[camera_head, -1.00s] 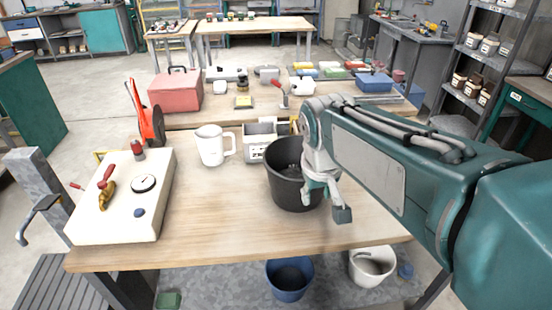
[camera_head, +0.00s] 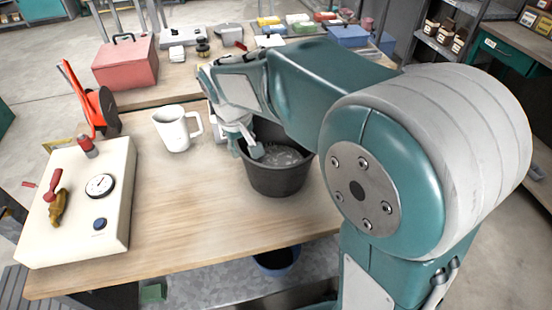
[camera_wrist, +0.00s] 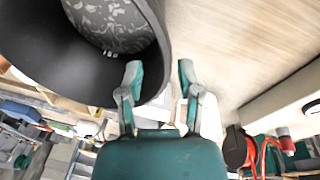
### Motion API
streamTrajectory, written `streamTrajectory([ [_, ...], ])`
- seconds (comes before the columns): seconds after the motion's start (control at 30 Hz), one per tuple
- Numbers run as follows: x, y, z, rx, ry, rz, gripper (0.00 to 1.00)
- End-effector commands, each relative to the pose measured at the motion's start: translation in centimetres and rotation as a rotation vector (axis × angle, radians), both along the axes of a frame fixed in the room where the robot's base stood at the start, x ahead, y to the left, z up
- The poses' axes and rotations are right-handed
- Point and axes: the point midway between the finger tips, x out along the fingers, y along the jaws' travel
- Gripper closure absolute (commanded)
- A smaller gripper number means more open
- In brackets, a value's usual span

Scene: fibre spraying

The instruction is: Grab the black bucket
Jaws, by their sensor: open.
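The black bucket (camera_head: 277,178) stands upright on the wooden workbench, with grey speckled contents inside. My gripper (camera_head: 248,140) is at the bucket's left rim in the head view, partly hidden by my arm. In the wrist view the bucket (camera_wrist: 60,60) fills the upper left. My gripper (camera_wrist: 160,70) is open there, its two fingers apart. The left finger overlaps the bucket's rim and the right finger is outside over the bench. The bucket wall lies toward the gap between the fingers; I cannot tell whether they touch it.
A white mug (camera_head: 176,130) stands left of the bucket. A cream box with a gauge (camera_head: 78,205) is at the bench's left. An orange-red tool (camera_head: 92,105) and a red toolbox (camera_head: 125,65) are behind. The bench's front middle (camera_head: 190,220) is clear.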

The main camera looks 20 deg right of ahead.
Motion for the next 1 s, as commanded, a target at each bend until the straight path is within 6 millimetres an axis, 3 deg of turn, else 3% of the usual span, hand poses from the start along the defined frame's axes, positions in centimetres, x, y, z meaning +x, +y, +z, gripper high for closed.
streamTrajectory([
  [0.17,0.1,0.0,-1.5,-0.001,0.001,0.000,0.54],
  [0.4,0.5,-0.4,-5.1,-0.001,0.003,0.000,0.54],
  [0.73,0.7,-0.4,-5.8,0.000,-0.001,0.000,0.54],
  [0.83,0.7,-0.5,-5.7,0.001,-0.002,0.000,0.99],
  [1.0,0.7,-0.4,-5.8,0.000,-0.001,0.001,1.00],
])
